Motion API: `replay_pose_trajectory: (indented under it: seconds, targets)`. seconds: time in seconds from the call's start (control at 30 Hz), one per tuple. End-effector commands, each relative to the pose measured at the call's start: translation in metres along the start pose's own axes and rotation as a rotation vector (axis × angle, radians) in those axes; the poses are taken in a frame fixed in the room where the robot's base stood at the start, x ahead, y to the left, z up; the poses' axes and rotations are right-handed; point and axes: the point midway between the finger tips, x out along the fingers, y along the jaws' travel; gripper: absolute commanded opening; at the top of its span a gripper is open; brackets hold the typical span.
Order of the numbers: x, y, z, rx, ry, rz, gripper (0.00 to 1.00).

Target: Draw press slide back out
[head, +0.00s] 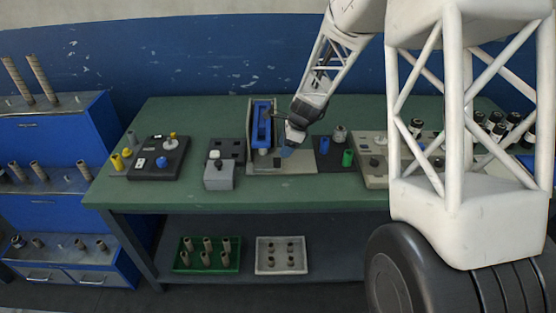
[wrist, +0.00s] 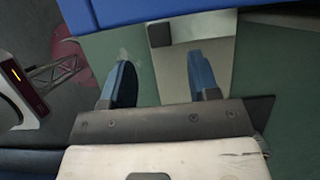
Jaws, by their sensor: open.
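The press (head: 262,122) is a blue upright unit with pale side plates on a grey base plate (head: 300,166), on the green bench. Its slide cannot be told apart clearly in the head view. My gripper (head: 287,153) is just right of the press, low over the base plate. In the wrist view my gripper (wrist: 163,76) has its two blue fingers apart with nothing seen between them. Beyond the fingers lie a pale plate (wrist: 190,47) with a dark block (wrist: 160,34) on it, and a blue body (wrist: 150,10) along the top edge. Contact cannot be judged.
A grey box (head: 218,176) stands left of the press, and a black control box (head: 158,158) further left. Right of the gripper is a dark mat with a green cylinder (head: 347,158) and a blue one (head: 324,145). The green bench front (head: 250,193) is clear.

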Motion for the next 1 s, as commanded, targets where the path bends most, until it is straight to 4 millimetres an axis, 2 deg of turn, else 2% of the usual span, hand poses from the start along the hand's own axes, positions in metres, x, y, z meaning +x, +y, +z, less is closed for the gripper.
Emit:
replay_pose_trajectory:
  seconds: [0.5, 0.7, 1.0]
  targets:
    - [0.056, 0.001, 0.0, 0.001, 0.0, 0.002, 0.55]
    - [0.066, 0.001, 0.0, 0.001, 0.0, 0.001, 0.55]
    - [0.067, 0.0, 0.0, 0.001, 0.0, 0.001, 0.55]
